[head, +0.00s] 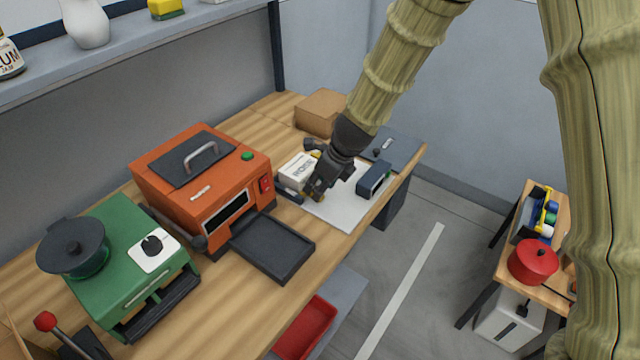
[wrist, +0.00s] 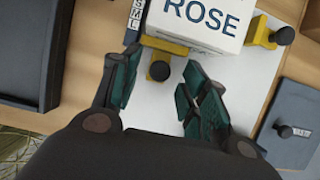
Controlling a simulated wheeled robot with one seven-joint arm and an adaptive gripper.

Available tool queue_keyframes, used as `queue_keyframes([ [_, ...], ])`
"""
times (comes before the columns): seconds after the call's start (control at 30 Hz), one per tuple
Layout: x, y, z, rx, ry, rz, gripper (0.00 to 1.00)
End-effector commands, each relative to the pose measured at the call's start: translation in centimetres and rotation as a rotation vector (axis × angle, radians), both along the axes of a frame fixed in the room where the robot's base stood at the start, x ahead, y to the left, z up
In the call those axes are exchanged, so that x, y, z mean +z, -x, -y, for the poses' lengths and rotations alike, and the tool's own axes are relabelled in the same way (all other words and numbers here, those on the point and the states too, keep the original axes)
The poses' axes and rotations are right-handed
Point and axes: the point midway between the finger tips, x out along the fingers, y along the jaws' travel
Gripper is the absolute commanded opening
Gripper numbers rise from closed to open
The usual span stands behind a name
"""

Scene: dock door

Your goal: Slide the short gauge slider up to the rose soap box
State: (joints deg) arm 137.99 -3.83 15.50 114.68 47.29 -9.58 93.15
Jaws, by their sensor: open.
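The white rose soap box (head: 297,168) lies on a white board (head: 350,212); its "ROSE" lettering shows at the top of the wrist view (wrist: 205,18). A yellow slider with a dark round knob (wrist: 160,71) is at the box's near side, its crossbar seeming to touch or nearly touch it. A second yellow slider with a dark knob (wrist: 264,32) is at the box's right. I cannot tell which is the short one. My gripper (wrist: 160,82) is open, its fingers either side of the near knob without closing on it. In the head view my gripper (head: 316,188) partly hides this area.
A dark blue block (head: 375,179) stands on the board's right. A grey plate with a knob (head: 398,150) lies beyond. The orange oven (head: 200,190) and its open black door tray (head: 272,247) are to the left. A cardboard box (head: 320,111) stands behind.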

Motion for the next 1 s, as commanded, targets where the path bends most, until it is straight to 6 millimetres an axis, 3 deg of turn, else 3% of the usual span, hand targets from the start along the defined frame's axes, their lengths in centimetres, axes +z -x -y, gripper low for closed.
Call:
queue_keyframes([
  [0.43, -0.62, -0.18, -0.23, 0.000, 0.000, 0.001, 0.44],
  [0.47, -0.62, -0.18, -0.23, 0.000, 0.001, 0.001, 0.42],
  [0.7, -0.62, -0.16, -0.23, 0.000, 0.001, 0.001, 0.00],
  [1.0, -0.44, -0.26, -0.36, -0.001, 0.000, 0.000, 0.00],
])
